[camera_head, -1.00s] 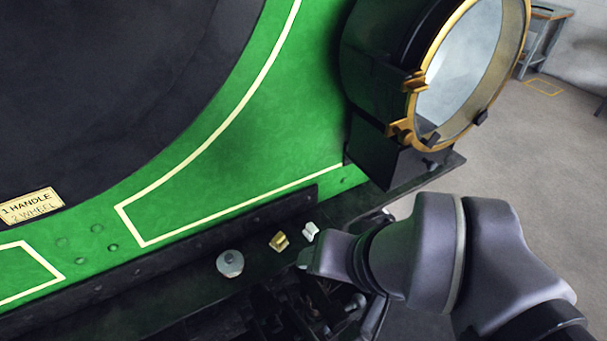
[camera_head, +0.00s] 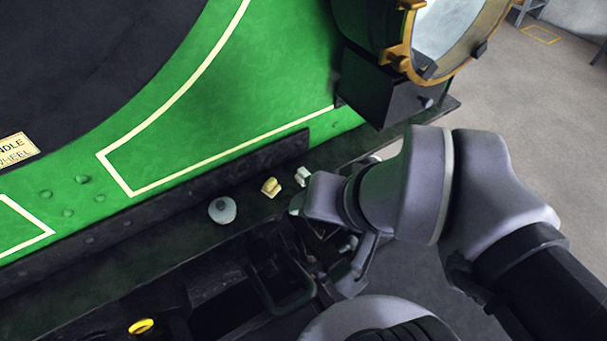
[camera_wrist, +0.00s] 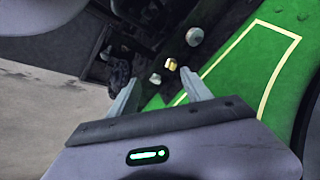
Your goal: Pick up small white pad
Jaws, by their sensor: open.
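The small white pad (camera_head: 303,176) lies on the dark ledge below the green panel, at the right end of a row of small things. In the wrist view the white pad (camera_wrist: 155,79) shows between my two fingers, beyond their tips. My gripper (camera_head: 297,206) is just on the near side of the pad in the head view. In the wrist view my gripper (camera_wrist: 160,74) is open, its fingers wide apart and empty. I cannot tell the exact gap between fingertips and pad.
A yellow brass block (camera_head: 271,187) sits close left of the pad, and a round grey knob (camera_head: 222,210) further left. The green panel (camera_head: 270,80) rises behind the ledge. A large brass-rimmed lamp (camera_head: 405,45) stands at the upper right. Open floor (camera_head: 520,110) lies right.

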